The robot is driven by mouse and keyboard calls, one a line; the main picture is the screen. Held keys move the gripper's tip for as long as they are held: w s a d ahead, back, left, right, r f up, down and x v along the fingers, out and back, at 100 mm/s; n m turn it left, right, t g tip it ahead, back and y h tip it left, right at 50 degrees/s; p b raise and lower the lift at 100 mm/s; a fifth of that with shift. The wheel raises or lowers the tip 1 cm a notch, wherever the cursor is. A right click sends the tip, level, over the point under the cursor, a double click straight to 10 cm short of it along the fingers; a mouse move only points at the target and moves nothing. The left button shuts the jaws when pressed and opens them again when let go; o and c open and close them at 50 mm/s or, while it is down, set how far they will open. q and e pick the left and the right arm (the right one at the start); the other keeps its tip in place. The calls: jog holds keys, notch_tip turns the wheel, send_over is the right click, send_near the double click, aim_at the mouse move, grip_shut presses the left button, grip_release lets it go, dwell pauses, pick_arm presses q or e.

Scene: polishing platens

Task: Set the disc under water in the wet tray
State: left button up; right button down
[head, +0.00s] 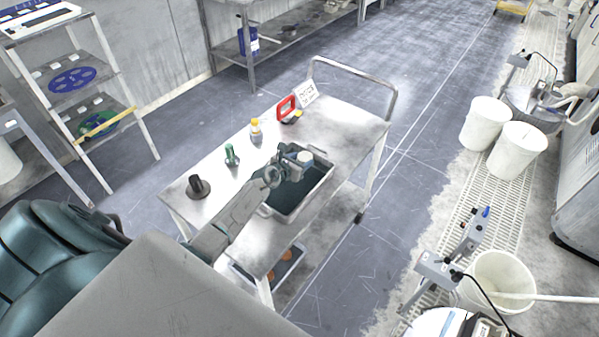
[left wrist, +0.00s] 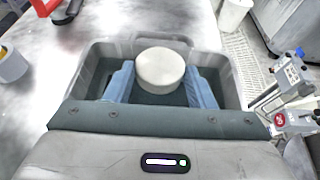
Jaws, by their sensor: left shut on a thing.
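The disc (left wrist: 160,70) is a pale, thick round piece. It sits between the two blue fingers of my left gripper (left wrist: 162,88), which is shut on it. In the head view the disc (head: 305,157) shows at the fingertips of my left gripper (head: 299,162). The wet tray (head: 325,185) is a grey rectangular tub on the cart, with dark water inside. The disc is over the tray's opening; I cannot tell whether it touches the water. The tray's rim (left wrist: 85,75) surrounds the gripper in the left wrist view. My right gripper is not in view.
The tray stands on a metal cart (head: 345,125) with a push handle (head: 350,72). A black knob-like piece (head: 198,186), a green piece (head: 231,155), a yellow-capped bottle (head: 256,131) and a red-framed item (head: 287,108) stand along its left side. White buckets (head: 485,122) stand at right.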

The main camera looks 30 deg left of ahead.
pick_arm(q)
jog(key=shift+w+f, duration=0.2)
jog(key=shift+f, duration=0.4)
jog(key=shift+w+f, duration=0.15)
jog(key=shift+f, duration=0.4)
jog(key=shift+s+f, duration=0.2)
jog(key=shift+f, duration=1.55)
jog(key=shift+f, duration=0.2)
jog(key=o, duration=1)
jog(key=shift+r, duration=0.1)
